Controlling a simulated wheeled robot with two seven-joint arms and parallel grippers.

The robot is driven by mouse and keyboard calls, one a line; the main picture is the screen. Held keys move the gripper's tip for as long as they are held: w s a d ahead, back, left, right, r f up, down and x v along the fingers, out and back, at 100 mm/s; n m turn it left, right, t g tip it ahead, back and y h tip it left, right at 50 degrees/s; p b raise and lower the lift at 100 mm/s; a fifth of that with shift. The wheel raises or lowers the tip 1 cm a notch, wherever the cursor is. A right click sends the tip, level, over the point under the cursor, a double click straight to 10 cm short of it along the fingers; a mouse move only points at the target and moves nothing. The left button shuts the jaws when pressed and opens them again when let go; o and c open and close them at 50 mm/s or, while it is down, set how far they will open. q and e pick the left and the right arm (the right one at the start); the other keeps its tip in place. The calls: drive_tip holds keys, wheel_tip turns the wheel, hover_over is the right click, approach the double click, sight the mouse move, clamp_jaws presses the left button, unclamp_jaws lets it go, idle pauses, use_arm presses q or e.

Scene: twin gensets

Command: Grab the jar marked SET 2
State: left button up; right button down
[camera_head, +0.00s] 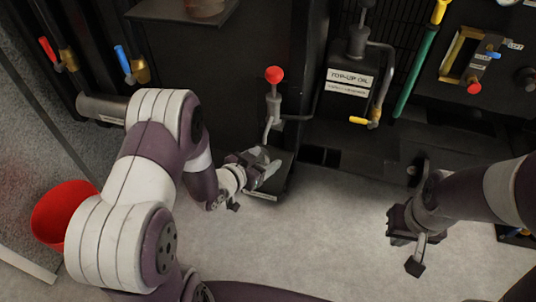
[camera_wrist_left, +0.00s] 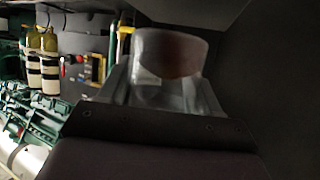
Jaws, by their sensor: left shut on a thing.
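A clear jar (camera_wrist_left: 170,60) with reddish-brown contents sits between the fingers of my left gripper (camera_wrist_left: 165,85) in the left wrist view. No marking on it can be read. In the head view my left gripper (camera_head: 265,170) is shut on it, over a small dark shelf (camera_head: 283,180) low at the centre; the jar itself is hard to make out there.
A red-knobbed lever (camera_head: 274,75) rises just behind my left gripper. A top-up oil pump (camera_head: 347,80) with a yellow-handled crank (camera_head: 365,122) stands to its right. A red bucket (camera_head: 62,212) is at the left. The floor (camera_head: 310,240) between my arms is clear.

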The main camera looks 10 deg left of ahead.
use_arm(q)
drive_tip(key=s+a, duration=0.3)
drive_tip(key=s, duration=0.4)
drive_tip(key=s+a+p, duration=0.1)
drive_tip(key=s+a, duration=0.2)
drive_tip(key=s, duration=0.4)
drive_tip(key=shift+a+p, duration=0.2)
drive_tip(key=shift+p, duration=0.1)
drive_tip(key=shift+s, duration=0.1)
